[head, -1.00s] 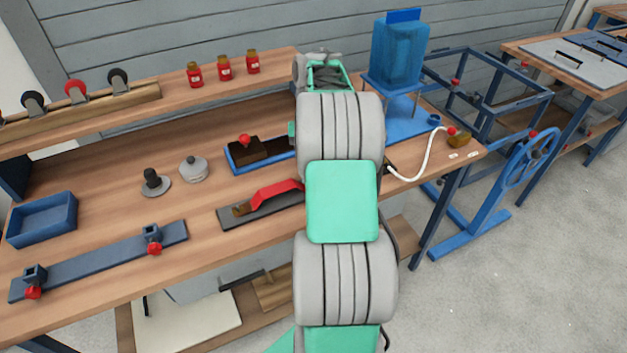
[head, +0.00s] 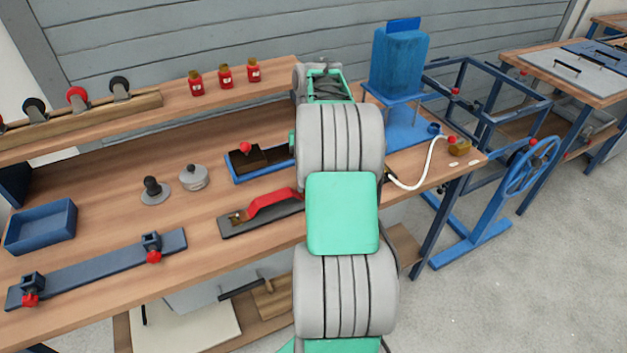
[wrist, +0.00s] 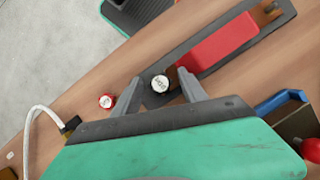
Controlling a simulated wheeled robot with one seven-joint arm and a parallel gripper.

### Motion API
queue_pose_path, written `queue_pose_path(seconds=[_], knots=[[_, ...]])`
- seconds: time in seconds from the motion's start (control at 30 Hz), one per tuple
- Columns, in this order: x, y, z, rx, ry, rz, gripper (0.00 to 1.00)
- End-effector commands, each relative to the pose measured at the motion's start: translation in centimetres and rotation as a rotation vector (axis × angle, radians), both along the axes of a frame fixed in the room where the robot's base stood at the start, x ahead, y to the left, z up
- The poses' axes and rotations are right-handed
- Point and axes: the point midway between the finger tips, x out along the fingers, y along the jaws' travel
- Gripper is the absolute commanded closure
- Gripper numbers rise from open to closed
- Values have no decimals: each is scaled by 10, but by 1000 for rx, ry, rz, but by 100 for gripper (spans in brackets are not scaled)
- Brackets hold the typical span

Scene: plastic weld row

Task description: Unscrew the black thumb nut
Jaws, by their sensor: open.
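My gripper (wrist: 159,77) is open in the wrist view, its two grey fingers on either side of a small round knob with a pale marked top (wrist: 160,83). The knob stands at the end of a dark grey plate (wrist: 148,99) that carries a red bar (wrist: 217,40). I cannot tell whether this knob is the black thumb nut, or whether the fingers touch it. In the head view my arm hides the gripper and this end of the plate; the red bar (head: 272,203) shows left of the arm. A black knob on a grey disc (head: 154,191) stands further left.
A white hose (wrist: 35,116) and a blue-edged fixture with a red knob (wrist: 312,150) are close by. A blue tank on a stand (head: 398,62) is right of my arm. The bench's left middle has free room.

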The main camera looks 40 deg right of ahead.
Motion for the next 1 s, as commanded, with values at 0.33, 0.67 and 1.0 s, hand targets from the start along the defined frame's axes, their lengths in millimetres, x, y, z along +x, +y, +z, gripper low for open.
queue_pose_path(seconds=[0.33,0.67,1.0], knots=[[0,0,9,2,1,-81,50],[0,0,8,0,1,-176,50],[-2,0,8,1,2,-305,50]])
